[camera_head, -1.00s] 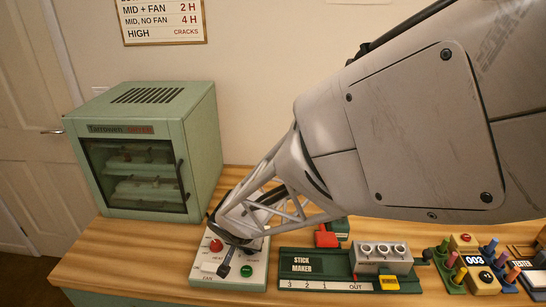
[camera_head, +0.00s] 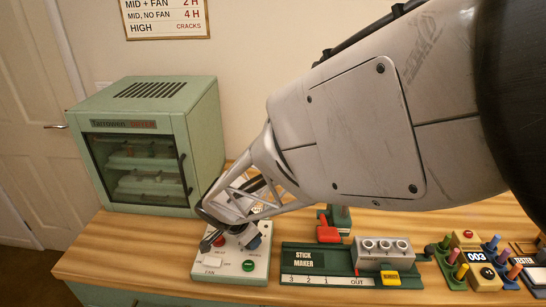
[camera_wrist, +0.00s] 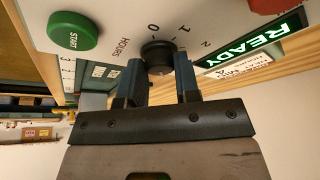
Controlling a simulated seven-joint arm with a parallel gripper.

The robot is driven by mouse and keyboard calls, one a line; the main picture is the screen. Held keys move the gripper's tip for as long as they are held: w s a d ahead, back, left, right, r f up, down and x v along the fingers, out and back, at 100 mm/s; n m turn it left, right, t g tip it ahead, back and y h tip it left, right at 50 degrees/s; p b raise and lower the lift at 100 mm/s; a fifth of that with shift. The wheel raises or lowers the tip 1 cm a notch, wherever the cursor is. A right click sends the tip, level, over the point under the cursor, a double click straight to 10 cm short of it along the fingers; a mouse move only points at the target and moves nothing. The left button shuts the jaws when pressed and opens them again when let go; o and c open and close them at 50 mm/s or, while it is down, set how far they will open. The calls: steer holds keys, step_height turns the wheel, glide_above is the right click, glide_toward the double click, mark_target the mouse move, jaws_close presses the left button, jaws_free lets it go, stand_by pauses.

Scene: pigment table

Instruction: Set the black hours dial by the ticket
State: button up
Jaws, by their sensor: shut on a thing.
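The black hours dial (camera_wrist: 157,54) is on the white control panel (camera_head: 205,275). In the wrist view the word HOURS and the marks 0, 1 and 2 show around it. My gripper (camera_wrist: 157,72) has its two blue fingers on either side of the dial and is shut on it. The dial's pointer cannot be made out. In the head view my gripper (camera_head: 231,239) is low over the panel and hides the dial. A white card (camera_wrist: 242,75) lies beside the lit READY sign in the wrist view; its text is too small to read surely.
The green START button (camera_wrist: 72,32) is near the dial. A red button (camera_head: 218,241) and a FAN switch are on the same panel. The green oven (camera_head: 199,120) stands behind at left, the stick maker (camera_head: 305,262) at right. A wall chart (camera_head: 165,20) lists hours.

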mark_target(242, 251)
steer(key=o, duration=0.9)
steer(key=shift+v, duration=3.9)
steer(key=shift+d, duration=0.15)
